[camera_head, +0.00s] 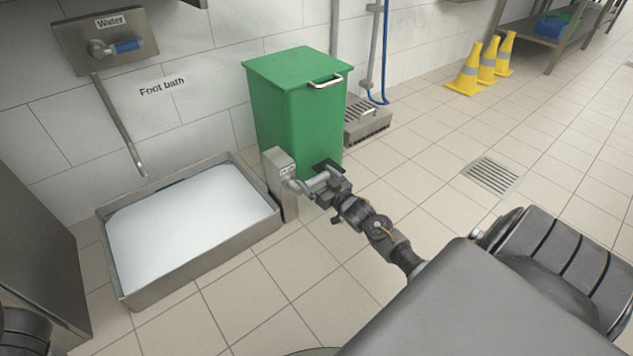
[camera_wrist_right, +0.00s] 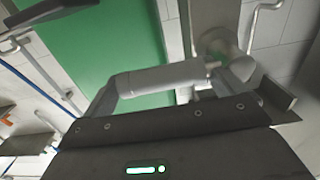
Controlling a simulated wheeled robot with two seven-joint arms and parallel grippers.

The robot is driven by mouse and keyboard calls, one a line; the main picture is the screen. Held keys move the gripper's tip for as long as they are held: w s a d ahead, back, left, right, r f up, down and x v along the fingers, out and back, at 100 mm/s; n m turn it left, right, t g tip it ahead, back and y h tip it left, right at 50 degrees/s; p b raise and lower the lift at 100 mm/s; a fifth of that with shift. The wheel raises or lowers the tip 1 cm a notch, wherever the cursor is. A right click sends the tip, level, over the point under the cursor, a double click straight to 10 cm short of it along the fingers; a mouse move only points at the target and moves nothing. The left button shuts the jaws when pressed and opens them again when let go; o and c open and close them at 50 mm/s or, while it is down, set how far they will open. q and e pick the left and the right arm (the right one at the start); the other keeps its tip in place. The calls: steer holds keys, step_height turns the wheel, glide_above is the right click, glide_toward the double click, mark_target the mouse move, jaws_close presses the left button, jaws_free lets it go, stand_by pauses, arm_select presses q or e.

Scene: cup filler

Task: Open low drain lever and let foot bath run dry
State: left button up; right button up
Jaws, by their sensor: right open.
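The foot bath (camera_head: 205,290) is a grey metal basin at the left of the head view, holding whitish liquid. At its right corner stands a metal drain post (camera_head: 283,190) with a small label. The grey drain lever (camera_head: 308,184) sticks out from the post to the right, roughly level. My right gripper (camera_head: 325,181) is open at the lever's outer end. In the right wrist view the lever (camera_wrist_right: 160,80) lies across, just ahead of the gripper body, with its pivot to the right. I cannot tell if the fingers touch it. My left gripper is not in view.
A green bin (camera_head: 295,110) stands right behind the drain post and lever. Yellow cones (camera_head: 487,62) stand far back. The tiled floor by the floor grate (camera_head: 491,176) is clear.

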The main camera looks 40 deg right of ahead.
steer(key=c, duration=1.4)
steer(key=shift+a, duration=0.1)
